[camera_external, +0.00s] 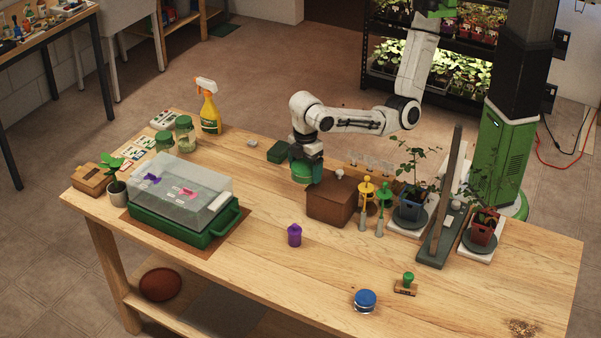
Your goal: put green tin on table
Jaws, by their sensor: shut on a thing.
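The green tin (303,173) is a short round tin directly under my gripper (307,157), just left of the brown wooden box. My gripper points down and is shut on the tin at its top. The fingertips are small and partly hidden. I cannot tell whether the tin's base touches the table (265,262) or hangs a little above it.
The brown box (332,203) stands close on the right, a dark green box (279,152) close behind on the left. A lidded propagator (180,222) is at left. A purple bottle (294,235) stands in front. The table's front middle is largely clear.

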